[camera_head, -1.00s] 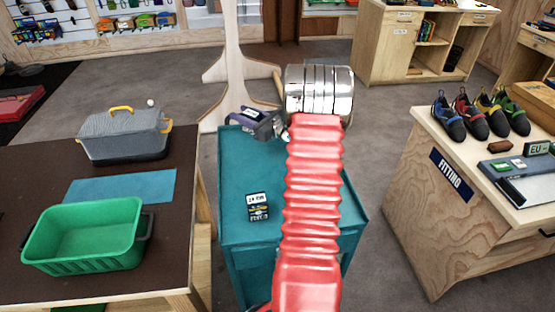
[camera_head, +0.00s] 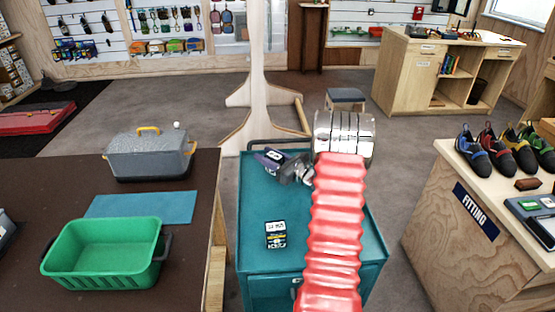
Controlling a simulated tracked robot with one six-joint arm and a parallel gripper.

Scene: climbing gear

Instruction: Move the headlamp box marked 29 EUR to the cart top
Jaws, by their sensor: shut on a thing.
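A teal cart (camera_head: 256,203) stands in the middle, and its flat top shows. A small dark box (camera_head: 275,235) with a white price label lies on the cart top towards the front; the label looks like 24 EUR. My gripper (camera_head: 289,167) is at the back left of the cart top in the picture, shut on a dark purple box (camera_head: 269,159) with a pale label. That label is too small to read. I cannot tell whether the held box touches the cart top. My red arm hides the cart's right part.
At left, a dark table (camera_head: 195,240) bears a green basket (camera_head: 105,250), a blue mat and a grey case (camera_head: 150,153). A wooden stand (camera_head: 262,100) rises behind the cart. The fitting counter (camera_head: 445,215) with shoes is at right. The cart top's left middle is clear.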

